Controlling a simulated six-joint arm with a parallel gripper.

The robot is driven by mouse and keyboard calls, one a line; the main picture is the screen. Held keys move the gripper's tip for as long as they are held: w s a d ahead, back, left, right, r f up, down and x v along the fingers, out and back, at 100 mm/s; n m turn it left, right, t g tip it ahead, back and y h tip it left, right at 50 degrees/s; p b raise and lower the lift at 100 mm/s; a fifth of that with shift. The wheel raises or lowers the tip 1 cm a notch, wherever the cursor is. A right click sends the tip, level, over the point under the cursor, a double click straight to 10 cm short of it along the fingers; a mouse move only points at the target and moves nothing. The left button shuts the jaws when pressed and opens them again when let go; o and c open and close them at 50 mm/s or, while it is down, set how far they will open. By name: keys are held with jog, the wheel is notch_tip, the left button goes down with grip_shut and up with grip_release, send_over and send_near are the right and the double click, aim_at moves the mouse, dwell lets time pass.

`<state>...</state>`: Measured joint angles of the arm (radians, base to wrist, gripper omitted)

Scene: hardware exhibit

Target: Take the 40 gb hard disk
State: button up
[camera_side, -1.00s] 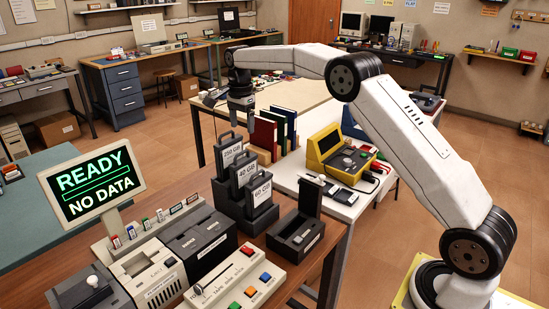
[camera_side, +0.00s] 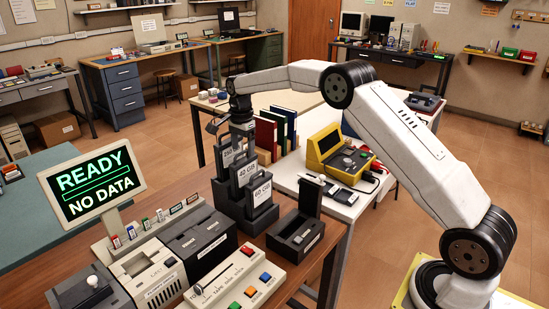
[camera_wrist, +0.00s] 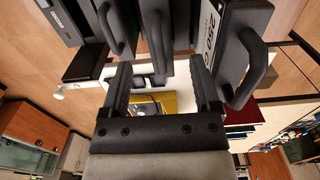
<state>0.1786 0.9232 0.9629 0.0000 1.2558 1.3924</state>
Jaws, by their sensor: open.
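The 40 GB hard disk (camera_side: 245,174) is a dark block with a top handle and a white label. It stands in a black stepped rack, between the 250 GB disk (camera_side: 229,157) and the 60 GB disk (camera_side: 261,192). My gripper (camera_side: 241,138) points down just above and behind the disks in the side view, partly covering the 250 GB disk's top. In the wrist view my gripper (camera_wrist: 160,65) is open, with a middle dark handle (camera_wrist: 157,40) showing between its fingers; that disk's label is hidden. The 250 GB disk (camera_wrist: 232,45) is close by the right finger.
An empty black dock (camera_side: 295,235) stands right of the rack. The monitor (camera_side: 93,183) reads "READY NO DATA". A button console (camera_side: 235,285) is in front. Upright books (camera_side: 275,130) and a yellow device (camera_side: 340,150) stand behind on the white table.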

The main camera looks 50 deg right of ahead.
aim_at(243, 159)
jog(key=shift+f, duration=2.8)
grip_shut()
jog(key=shift+w+r, duration=0.1)
jog(key=shift+r, duration=0.05)
